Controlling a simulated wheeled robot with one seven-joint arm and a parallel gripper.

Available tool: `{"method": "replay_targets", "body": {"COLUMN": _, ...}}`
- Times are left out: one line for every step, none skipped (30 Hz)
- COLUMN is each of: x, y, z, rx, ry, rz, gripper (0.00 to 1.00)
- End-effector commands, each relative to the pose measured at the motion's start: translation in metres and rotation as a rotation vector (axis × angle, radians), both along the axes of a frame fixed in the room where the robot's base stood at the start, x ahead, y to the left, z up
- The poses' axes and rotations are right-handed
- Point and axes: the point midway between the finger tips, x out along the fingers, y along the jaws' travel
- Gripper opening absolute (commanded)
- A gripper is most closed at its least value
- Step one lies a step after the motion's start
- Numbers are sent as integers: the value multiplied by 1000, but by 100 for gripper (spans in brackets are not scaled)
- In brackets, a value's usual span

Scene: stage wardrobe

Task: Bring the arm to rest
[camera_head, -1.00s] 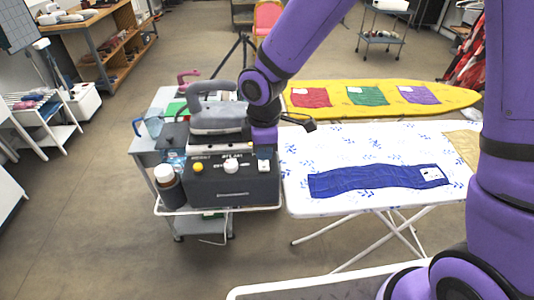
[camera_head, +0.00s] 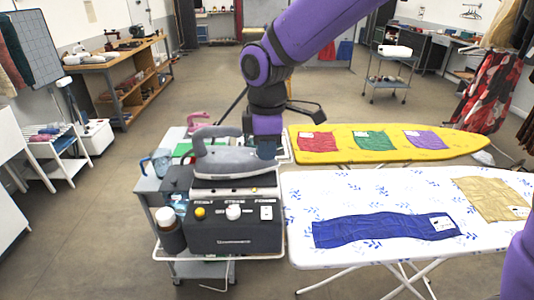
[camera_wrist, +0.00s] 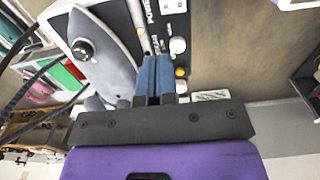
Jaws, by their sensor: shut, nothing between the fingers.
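My gripper (camera_wrist: 158,82) shows in the wrist view with its two blue fingers together, shut and empty. In the head view the gripper (camera_head: 266,150) points down beside the grey steam iron (camera_head: 226,158), at the iron's right rear. The iron stands on the dark steam station (camera_head: 235,238) on a cart; it also shows in the wrist view (camera_wrist: 108,50), left of the fingers. I cannot tell whether the fingers touch the iron. My purple arm reaches in from the upper right.
A white ironing board (camera_head: 380,265) with a blue cloth (camera_head: 385,228) and a tan cloth (camera_head: 492,198) stands at right. A yellow board (camera_head: 465,146) with several cloths is behind it. A brown bottle (camera_head: 171,238) and blue jug (camera_head: 162,162) are left.

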Motion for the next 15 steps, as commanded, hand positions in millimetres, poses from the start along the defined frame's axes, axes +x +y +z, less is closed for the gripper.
{"method": "replay_targets", "body": {"x": 0, "y": 0, "z": 0, "rx": 0, "ry": 0, "rz": 0, "gripper": 0}}
{"method": "replay_targets", "body": {"x": 0, "y": 0, "z": 0, "rx": 0, "ry": 0, "rz": 0, "gripper": 0}}
{"method": "replay_targets", "body": {"x": 0, "y": 0, "z": 0, "rx": 0, "ry": 0, "rz": 0, "gripper": 0}}
{"method": "replay_targets", "body": {"x": 0, "y": 0, "z": 0, "rx": 0, "ry": 0, "rz": -1, "gripper": 0}}
{"method": "replay_targets", "body": {"x": 0, "y": -1, "z": 0, "rx": -1, "ry": -1, "rz": -3, "gripper": 0}}
{"method": "replay_targets", "body": {"x": 0, "y": -3, "z": 2, "rx": -2, "ry": -5, "rz": -11, "gripper": 0}}
{"method": "replay_targets", "body": {"x": -1, "y": -5, "z": 4, "rx": -3, "ry": -9, "rz": -21, "gripper": 0}}
{"method": "replay_targets", "body": {"x": -1, "y": -8, "z": 6, "rx": -6, "ry": -15, "rz": -35, "gripper": 0}}
{"method": "replay_targets", "body": {"x": -2, "y": -14, "z": 10, "rx": -8, "ry": -25, "rz": -59, "gripper": 0}}
{"method": "replay_targets", "body": {"x": -3, "y": -20, "z": 15, "rx": -10, "ry": -36, "rz": -85, "gripper": 0}}
{"method": "replay_targets", "body": {"x": -4, "y": -27, "z": 19, "rx": -14, "ry": -47, "rz": -115, "gripper": 0}}
{"method": "replay_targets", "body": {"x": -7, "y": -37, "z": 26, "rx": -17, "ry": -62, "rz": -160, "gripper": 0}}
{"method": "replay_targets", "body": {"x": -9, "y": -46, "z": 32, "rx": -19, "ry": -77, "rz": -198, "gripper": 0}}
{"method": "replay_targets", "body": {"x": -12, "y": -54, "z": 38, "rx": -20, "ry": -91, "rz": -239, "gripper": 0}}
{"method": "replay_targets", "body": {"x": -15, "y": -67, "z": 46, "rx": -20, "ry": -109, "rz": -296, "gripper": 0}}
